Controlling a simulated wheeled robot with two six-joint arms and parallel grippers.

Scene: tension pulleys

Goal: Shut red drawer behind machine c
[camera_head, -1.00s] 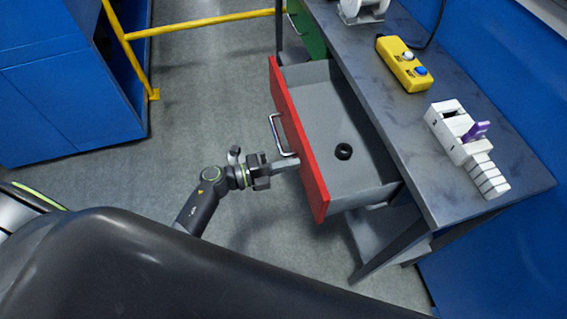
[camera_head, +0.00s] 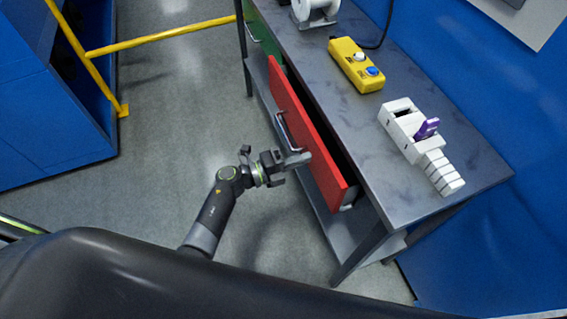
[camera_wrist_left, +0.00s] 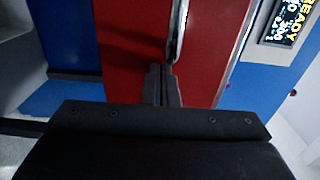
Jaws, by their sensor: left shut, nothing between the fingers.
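The red drawer (camera_head: 312,143) is in the grey workbench in the head view. It stands slightly open, with a narrow dark gap between its red front and the bench edge. A metal handle (camera_head: 284,132) is on its front. My left gripper (camera_head: 299,160) is shut and empty, with its fingertips at the drawer front beside the handle; I cannot tell for sure if they touch. In the left wrist view the shut fingers (camera_wrist_left: 161,85) point at the red front (camera_wrist_left: 130,45), near the handle (camera_wrist_left: 178,30). The drawer's inside is hidden. My right gripper is out of view.
On the workbench (camera_head: 400,180) are a yellow button box (camera_head: 356,65), a white device with a purple part (camera_head: 424,145) and a white spool (camera_head: 315,12). A green drawer (camera_head: 262,32) is farther along. A yellow rail (camera_head: 165,34) and blue machine (camera_head: 55,120) stand left. Floor between is clear.

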